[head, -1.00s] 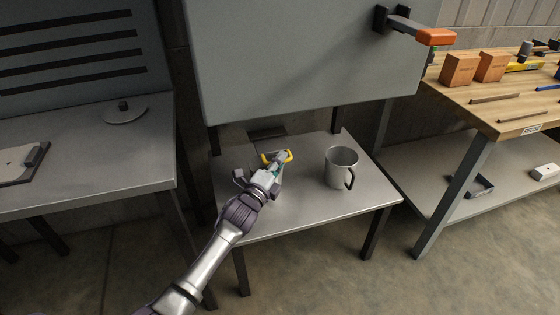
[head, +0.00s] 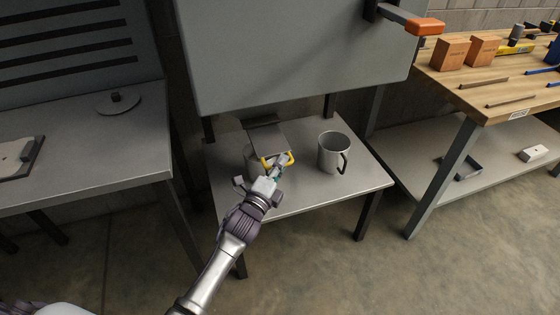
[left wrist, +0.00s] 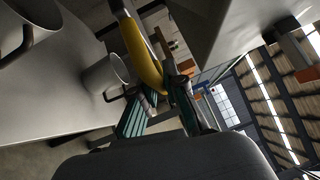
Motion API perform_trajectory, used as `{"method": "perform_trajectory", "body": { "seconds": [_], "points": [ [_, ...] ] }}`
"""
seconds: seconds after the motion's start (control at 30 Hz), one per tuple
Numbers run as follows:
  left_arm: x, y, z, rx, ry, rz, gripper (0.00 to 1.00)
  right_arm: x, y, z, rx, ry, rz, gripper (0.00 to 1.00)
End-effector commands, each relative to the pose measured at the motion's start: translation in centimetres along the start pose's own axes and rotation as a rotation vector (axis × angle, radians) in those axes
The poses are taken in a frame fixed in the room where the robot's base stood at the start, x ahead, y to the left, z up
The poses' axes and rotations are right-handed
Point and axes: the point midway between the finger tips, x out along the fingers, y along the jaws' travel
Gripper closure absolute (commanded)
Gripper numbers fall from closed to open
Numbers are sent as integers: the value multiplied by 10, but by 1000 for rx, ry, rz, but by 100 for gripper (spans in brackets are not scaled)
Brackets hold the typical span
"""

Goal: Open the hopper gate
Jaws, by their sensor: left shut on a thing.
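The hopper (head: 300,55) is a large grey box above a small metal table. A flat dark grey gate plate (head: 266,134) sticks out from under its lower edge and carries a yellow handle (head: 289,158). My left gripper (head: 276,168) is shut on the yellow handle. In the left wrist view the curved yellow handle (left wrist: 140,52) lies between the green-padded fingers (left wrist: 162,95). A grey mug (head: 249,160) stands under the plate, partly hidden by plate and gripper. My right gripper is not in view.
Another grey mug (head: 333,152) stands on the small table (head: 310,189), right of the handle. An orange-ended lever (head: 424,26) juts from the hopper's right side. A wooden workbench (head: 480,92) is at right, a grey bench (head: 90,160) at left. The floor in front is clear.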

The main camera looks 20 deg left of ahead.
Motion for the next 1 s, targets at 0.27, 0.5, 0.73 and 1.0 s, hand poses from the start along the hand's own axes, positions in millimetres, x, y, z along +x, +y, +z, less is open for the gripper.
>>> {"method": "perform_trajectory", "body": {
  "seconds": [0.27,0.5,0.73,1.0],
  "points": [
    [0,1,0,0,0,3,63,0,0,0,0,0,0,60],
    [0,1,0,0,0,1,63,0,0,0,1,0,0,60],
    [-24,2,0,-2,0,3,63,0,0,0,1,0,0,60],
    [-82,2,0,-1,0,5,63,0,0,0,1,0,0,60]
  ]
}}
